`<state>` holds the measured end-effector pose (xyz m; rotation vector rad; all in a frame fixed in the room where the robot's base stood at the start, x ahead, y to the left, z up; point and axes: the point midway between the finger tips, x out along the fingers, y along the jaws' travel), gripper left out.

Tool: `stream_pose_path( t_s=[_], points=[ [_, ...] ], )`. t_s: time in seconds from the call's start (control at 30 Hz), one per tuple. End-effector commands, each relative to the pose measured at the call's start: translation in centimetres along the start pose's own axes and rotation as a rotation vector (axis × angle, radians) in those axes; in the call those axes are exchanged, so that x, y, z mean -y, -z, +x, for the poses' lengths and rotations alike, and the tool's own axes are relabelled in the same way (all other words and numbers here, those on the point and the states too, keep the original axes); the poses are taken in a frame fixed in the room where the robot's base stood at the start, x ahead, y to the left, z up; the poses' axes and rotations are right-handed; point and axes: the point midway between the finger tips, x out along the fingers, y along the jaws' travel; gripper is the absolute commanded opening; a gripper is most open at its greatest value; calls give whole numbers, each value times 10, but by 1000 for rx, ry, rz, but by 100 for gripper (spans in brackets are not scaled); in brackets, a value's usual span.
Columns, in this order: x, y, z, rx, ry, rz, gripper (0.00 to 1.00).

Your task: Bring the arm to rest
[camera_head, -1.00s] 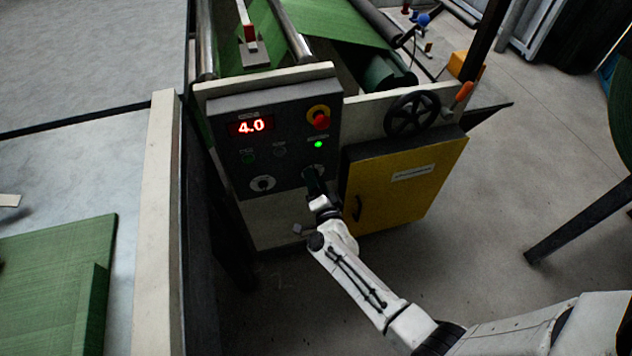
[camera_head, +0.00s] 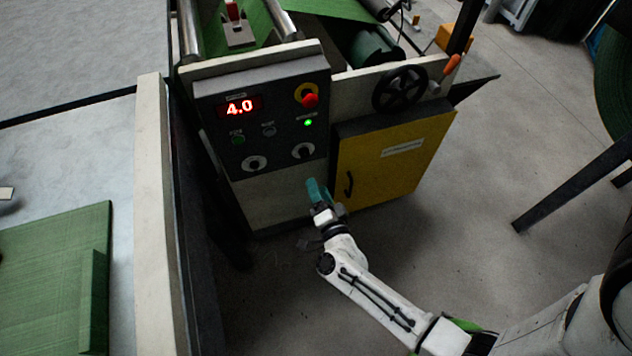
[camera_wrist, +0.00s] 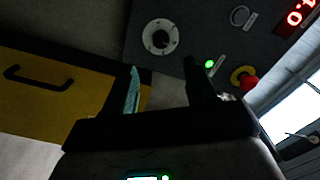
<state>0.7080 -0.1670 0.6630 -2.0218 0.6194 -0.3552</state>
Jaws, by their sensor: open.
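My gripper (camera_head: 318,190) is in front of the machine's lower pale panel, below the control panel (camera_head: 284,122). In the wrist view, my gripper (camera_wrist: 164,84) has its two fingers apart with nothing between them. A dial (camera_wrist: 160,37) on the control panel lies beyond the fingertips, apart from them. In the head view, the right dial (camera_head: 303,151) is uncovered above the gripper. My white arm (camera_head: 370,297) reaches in from the lower right, bent at the elbow.
The panel carries a red 4.0 display (camera_head: 239,107), a lit green lamp (camera_head: 308,123) and a red stop button (camera_head: 310,101). A yellow cabinet door (camera_head: 391,158) and a black handwheel (camera_head: 400,88) are to the right. Open floor (camera_head: 455,245) lies at right.

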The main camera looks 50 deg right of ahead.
Motion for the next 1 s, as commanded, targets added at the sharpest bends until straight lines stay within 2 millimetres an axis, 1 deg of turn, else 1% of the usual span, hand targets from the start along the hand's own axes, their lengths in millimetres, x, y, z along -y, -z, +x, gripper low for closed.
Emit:
stream_pose_path(
  t_s=[0.57,0.67,0.77,0.87,0.9,1.0],
  points=[
    [0,0,0,0,0,0,56],
    [5,-3,0,21,10,-8,56],
    [19,-14,2,105,41,-38,56],
    [43,-34,0,252,92,-102,56],
    [53,-43,-2,322,114,-137,56],
    [73,-63,-14,498,157,-239,56]
  ],
)
